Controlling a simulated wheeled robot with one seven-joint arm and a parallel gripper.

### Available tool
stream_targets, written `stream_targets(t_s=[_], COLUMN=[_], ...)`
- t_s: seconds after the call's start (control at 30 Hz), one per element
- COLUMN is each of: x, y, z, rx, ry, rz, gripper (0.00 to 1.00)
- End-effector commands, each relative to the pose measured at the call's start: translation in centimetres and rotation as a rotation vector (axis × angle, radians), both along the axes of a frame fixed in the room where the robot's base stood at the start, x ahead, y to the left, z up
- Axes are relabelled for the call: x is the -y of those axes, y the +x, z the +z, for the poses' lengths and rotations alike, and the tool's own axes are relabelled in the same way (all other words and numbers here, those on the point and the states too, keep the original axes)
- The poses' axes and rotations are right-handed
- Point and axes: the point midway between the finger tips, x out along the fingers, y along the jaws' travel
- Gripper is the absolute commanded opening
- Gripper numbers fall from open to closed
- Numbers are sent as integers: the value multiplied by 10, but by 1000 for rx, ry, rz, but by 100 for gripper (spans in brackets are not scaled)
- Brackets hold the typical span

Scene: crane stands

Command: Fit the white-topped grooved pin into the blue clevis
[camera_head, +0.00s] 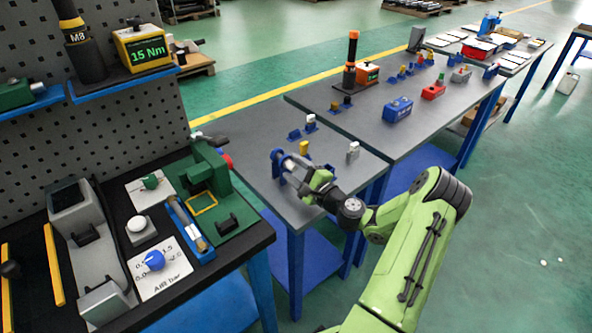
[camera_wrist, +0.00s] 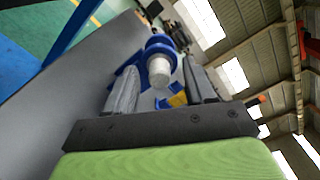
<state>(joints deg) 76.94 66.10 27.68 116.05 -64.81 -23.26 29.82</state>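The blue clevis (camera_head: 276,157) stands near the left part of the grey bench, at the end of my gripper. In the wrist view it shows as a blue ring (camera_wrist: 158,45), with a white cylindrical pin top (camera_wrist: 159,71) pointing out of it toward the camera. My gripper (camera_head: 287,165) reaches in from the right. In the wrist view its two grey fingers (camera_wrist: 162,78) stand on either side of the white top, with a narrow gap on each side. The pin's grooves are hidden, and I cannot tell how deep it sits.
A yellow-topped piece (camera_head: 304,147), a white-topped piece (camera_head: 311,119) and a grey-white piece (camera_head: 352,151) stand close by on the grey bench (camera_head: 258,128). A blue block (camera_head: 398,109) and a red block (camera_head: 433,91) stand farther along. A dark workbench with a green fixture (camera_head: 208,170) is left.

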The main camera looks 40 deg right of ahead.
Motion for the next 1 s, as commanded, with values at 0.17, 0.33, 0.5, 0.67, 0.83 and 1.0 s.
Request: stream_targets(t_s=[0.17,0.33,0.5,0.67,0.83,1.0], x=[0,0,1,1,2,1], y=[0,-1,-16,-30,-46,-51], z=[-1,-1,-2,-2,-1,-1], rx=[-3,-3,-3,-3,-3,-1], ry=[0,0,0,1,0,0], rz=[-1,-1,-2,-2,-2,0], gripper=[54,54,54,54,54,54])
